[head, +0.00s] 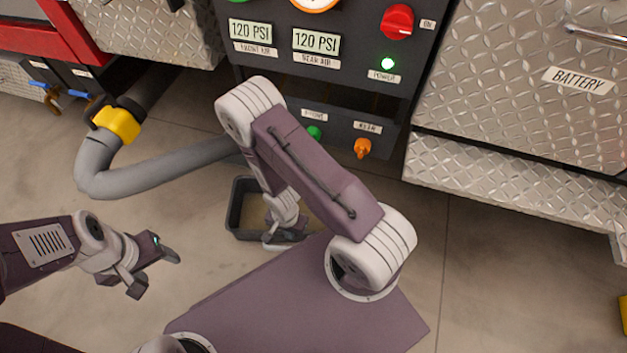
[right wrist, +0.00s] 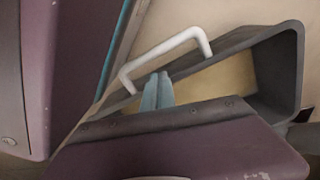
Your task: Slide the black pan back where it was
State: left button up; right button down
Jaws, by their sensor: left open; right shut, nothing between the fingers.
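The black pan (head: 234,208) sits on the floor below the pump panel, partly hidden behind my right arm. Its inside looks tan. In the right wrist view the pan's dark wall (right wrist: 297,62) and a pale bar handle (right wrist: 172,48) show. My right gripper (head: 290,238) is low at the pan's near side. It is shut and empty, and its fingertips (right wrist: 157,92) appear close to the handle; I cannot tell whether they touch it. My left gripper (head: 155,268) is open and empty, to the left of the pan and apart from it.
The pump panel (head: 340,75) with gauges, a red knob and valve controls stands behind the pan. A thick grey hose (head: 150,183) with a yellow collar (head: 117,124) curves over the floor at the left. Diamond-plate cabinets (head: 520,90) are at the right.

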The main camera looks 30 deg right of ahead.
notch_tip(320, 180, up, 6)
jog(key=p, duration=0.5)
jog(key=shift+f, duration=0.1)
dwell(0.4)
